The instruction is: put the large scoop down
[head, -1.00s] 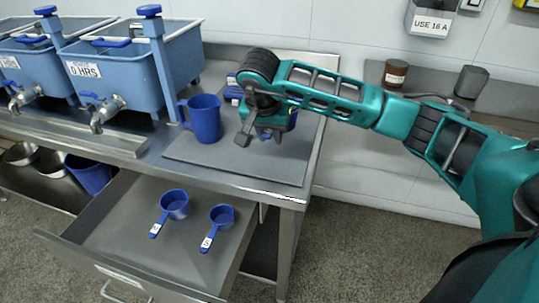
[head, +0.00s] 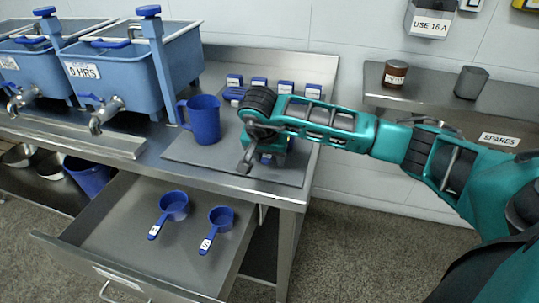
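My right gripper (head: 247,160) is low over the grey mat (head: 195,153) on the steel table. A small piece of something blue (head: 267,158) shows behind and under the gripper. It could be part of the large scoop, but the hand and wrist hide most of it. I cannot tell whether the fingers are open or shut on it. Two blue scoops with white handle labels, a left one (head: 174,205) and a smaller right one (head: 220,216), lie in the open drawer (head: 130,225). My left gripper is not in view.
A blue jug (head: 203,119) stands on the mat left of my gripper. Several small blue labelled boxes line the table's back. Blue tanks with taps (head: 105,112) stand at left. A shelf (head: 430,98) at right holds a brown jar (head: 395,74) and a grey cup (head: 471,82).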

